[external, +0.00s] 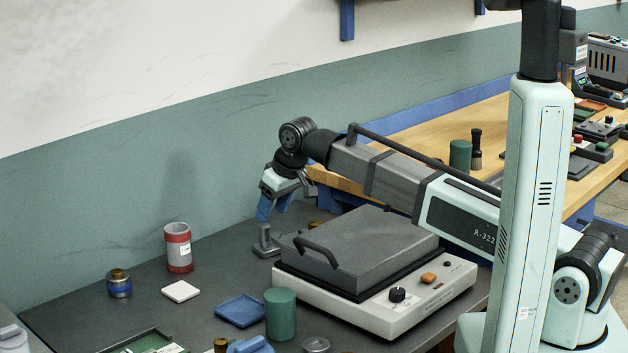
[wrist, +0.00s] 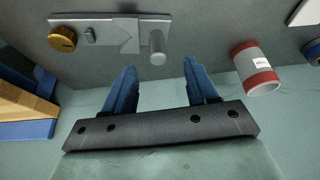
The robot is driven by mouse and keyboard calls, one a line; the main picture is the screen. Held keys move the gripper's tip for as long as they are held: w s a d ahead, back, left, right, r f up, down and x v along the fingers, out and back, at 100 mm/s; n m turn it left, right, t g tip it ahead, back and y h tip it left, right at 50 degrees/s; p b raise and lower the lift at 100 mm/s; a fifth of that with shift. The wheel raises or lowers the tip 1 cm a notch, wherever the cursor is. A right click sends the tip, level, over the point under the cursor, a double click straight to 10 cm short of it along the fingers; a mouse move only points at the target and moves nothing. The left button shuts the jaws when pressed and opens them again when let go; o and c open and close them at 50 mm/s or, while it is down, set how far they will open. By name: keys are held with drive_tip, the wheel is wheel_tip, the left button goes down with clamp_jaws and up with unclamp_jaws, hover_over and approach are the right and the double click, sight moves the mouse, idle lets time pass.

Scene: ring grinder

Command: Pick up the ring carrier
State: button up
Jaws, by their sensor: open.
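My gripper (external: 272,207) is open, with its blue fingers pointing down above a grey fixture. In the wrist view, my gripper (wrist: 160,68) has nothing between its two fingers. The grey fixture (external: 267,250) has an upright post and is partly hidden behind the grey-lidded machine in the external view. In the wrist view, the fixture (wrist: 120,28) is a long plate with a round post (wrist: 157,46) just beyond the fingertips and a brass knob (wrist: 62,38) at its left end. I cannot tell for certain which part is the ring carrier. A loose grey ring (external: 316,345) lies at the front edge.
The grey-lidded machine (external: 360,250) stands close right of the fixture.

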sight(266, 225)
drive_tip(key=shift+w+x, duration=0.1)
drive_tip(key=shift+x, duration=1.5)
drive_tip(key=shift+w+x, duration=0.15)
drive_tip(key=shift+x, duration=1.4)
drive_tip(key=shift+r, duration=0.1)
clamp_jaws()
